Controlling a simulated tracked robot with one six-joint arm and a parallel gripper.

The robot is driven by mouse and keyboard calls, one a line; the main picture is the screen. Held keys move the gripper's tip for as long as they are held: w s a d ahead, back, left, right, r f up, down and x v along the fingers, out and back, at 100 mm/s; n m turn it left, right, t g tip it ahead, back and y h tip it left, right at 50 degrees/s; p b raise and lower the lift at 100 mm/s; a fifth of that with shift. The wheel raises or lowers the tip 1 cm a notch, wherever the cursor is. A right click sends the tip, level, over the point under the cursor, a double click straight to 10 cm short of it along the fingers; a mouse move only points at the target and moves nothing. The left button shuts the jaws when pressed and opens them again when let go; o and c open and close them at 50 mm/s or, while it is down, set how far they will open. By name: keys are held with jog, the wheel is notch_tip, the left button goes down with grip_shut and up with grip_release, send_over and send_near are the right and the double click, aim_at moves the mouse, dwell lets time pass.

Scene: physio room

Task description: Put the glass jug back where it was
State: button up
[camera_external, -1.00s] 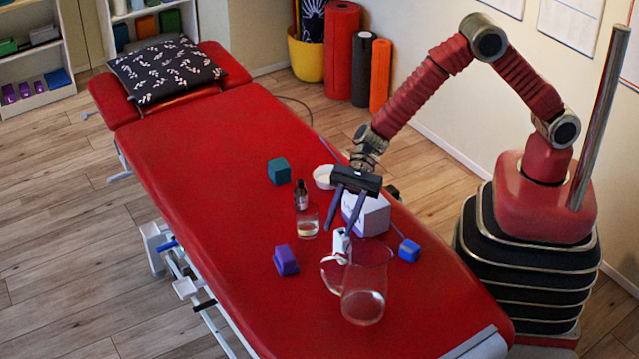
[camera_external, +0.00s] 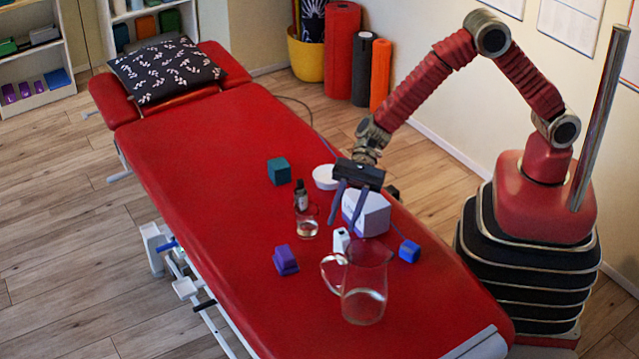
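The clear glass jug (camera_external: 364,292) stands upright on the red treatment table (camera_external: 225,190), near its front end. Its handle points left. My gripper (camera_external: 343,224) is above the table, behind the jug and clear of it. Its two dark fingers point down and are spread apart with nothing seen between them. One finger passes in front of a white box (camera_external: 372,216); I cannot tell whether they touch.
Close to the gripper are a small white block (camera_external: 341,240), a blue cube (camera_external: 409,251), a glass (camera_external: 307,228), a dark dropper bottle (camera_external: 301,196) and a white bowl (camera_external: 325,177). A purple block (camera_external: 285,260) and a teal cube (camera_external: 279,171) lie left. The table's far half is clear up to the pillow (camera_external: 165,70).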

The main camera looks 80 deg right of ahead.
jog(key=s+d+r+n+h, duration=0.4)
jog(key=s+d+r+n, duration=0.65)
jog(key=d, duration=0.55)
jog(key=s+d+r+n+t+h, duration=0.1)
jog(key=s+d+n+h, duration=0.1)
jog(key=s+d, duration=0.4)
jog(key=s+d+r+n+t+h, duration=0.1)
jog(key=s+d, duration=0.5)
jog(key=d, duration=0.6)
jog(key=s+d+r+n+t+h, duration=0.1)
jog(key=s+d+r+n+h, duration=0.2)
jog(key=s+d+h, duration=0.3)
jog(key=d+n, duration=0.1)
jog(key=d, duration=0.2)
jog(key=shift+r+n+t, duration=0.2)
jog(key=shift+n+t, duration=0.1)
jog(key=shift+n, duration=0.05)
